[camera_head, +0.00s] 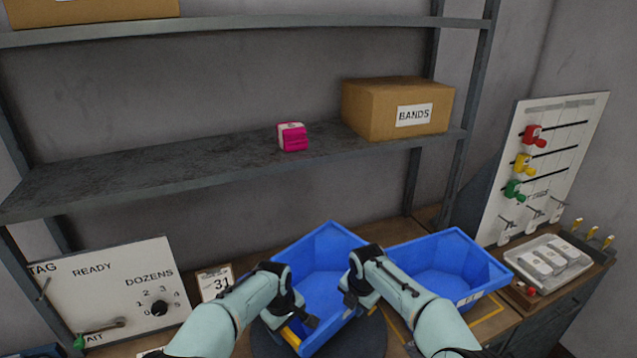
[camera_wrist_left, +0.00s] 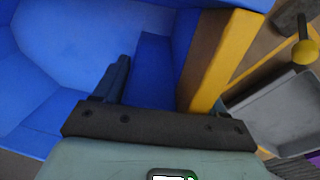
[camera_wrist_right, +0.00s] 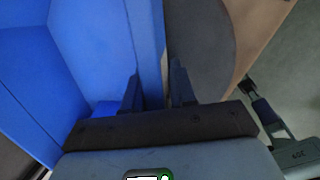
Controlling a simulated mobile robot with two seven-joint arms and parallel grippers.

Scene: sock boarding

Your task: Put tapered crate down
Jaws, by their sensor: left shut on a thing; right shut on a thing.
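The blue tapered crate (camera_head: 325,247) is held between my two arms in the middle of the head view, turned at an angle, its inside facing up. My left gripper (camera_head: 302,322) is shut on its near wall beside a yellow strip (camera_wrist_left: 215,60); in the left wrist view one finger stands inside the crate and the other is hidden. My right gripper (camera_head: 350,290) is shut on its right wall, with one finger on each side of that wall in the right wrist view (camera_wrist_right: 156,85). I cannot tell whether the crate's underside touches anything.
A second blue crate (camera_head: 445,262) stands close on the right, by a yellow outline (camera_head: 487,318) on the bench. A grey tray (camera_head: 545,262) with white items lies further right. A shelf (camera_head: 210,170) above holds a BANDS box (camera_head: 385,110) and a pink item (camera_head: 292,138). A dial panel (camera_head: 110,295) is left.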

